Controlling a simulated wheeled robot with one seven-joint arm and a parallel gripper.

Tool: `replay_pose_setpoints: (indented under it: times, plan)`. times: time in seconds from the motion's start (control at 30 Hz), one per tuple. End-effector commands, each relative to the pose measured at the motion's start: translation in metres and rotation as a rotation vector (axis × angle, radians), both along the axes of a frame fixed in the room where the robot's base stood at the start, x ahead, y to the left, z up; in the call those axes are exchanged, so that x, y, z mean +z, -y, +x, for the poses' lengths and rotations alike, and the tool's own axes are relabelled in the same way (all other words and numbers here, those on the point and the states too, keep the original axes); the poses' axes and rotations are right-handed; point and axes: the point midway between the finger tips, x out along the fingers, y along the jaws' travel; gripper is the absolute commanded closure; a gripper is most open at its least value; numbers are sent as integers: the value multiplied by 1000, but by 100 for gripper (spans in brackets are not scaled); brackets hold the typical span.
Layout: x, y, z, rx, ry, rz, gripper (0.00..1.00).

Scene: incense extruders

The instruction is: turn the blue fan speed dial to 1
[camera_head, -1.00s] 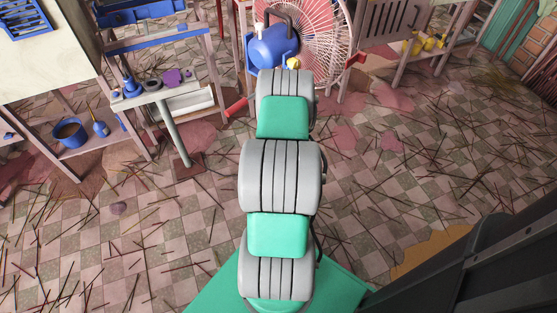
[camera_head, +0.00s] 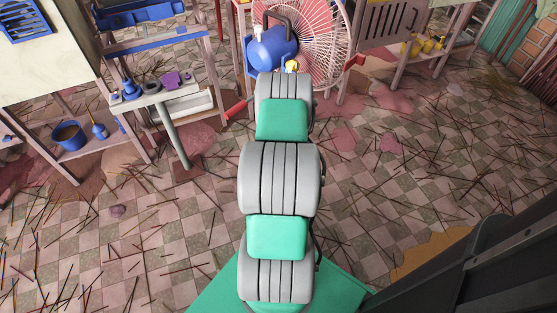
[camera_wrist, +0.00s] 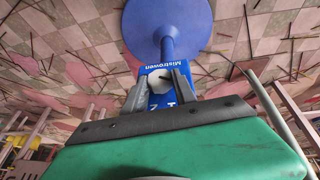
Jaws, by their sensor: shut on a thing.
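In the wrist view, the fan shows upside down, with a round blue base (camera_wrist: 168,18), a blue stem and a blue control panel (camera_wrist: 155,72) lettered "Mistrowen". A pale round dial (camera_wrist: 161,83) with a dark mark sits on the panel. My gripper (camera_wrist: 162,78) has its two grey fingers on either side of the dial and is shut on it. Some panel numerals show below, partly covered; I cannot clearly tell which number the dial points to.
A small table (camera_head: 158,95) with small items stands left of the fan, near a shelf with a blue bucket (camera_head: 69,135). The tiled floor is strewn with thin sticks.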

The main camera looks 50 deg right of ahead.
Motion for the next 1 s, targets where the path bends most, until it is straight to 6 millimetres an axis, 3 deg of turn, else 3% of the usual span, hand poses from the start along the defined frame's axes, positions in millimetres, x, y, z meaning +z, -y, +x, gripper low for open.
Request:
replay_pose_setpoints:
  times: [0.47, 1.0]
  plan:
    - [-1, 3, -1, -4, 48, 76, 100]
    - [-7, 10, -6, 0, 254, 423, 100]
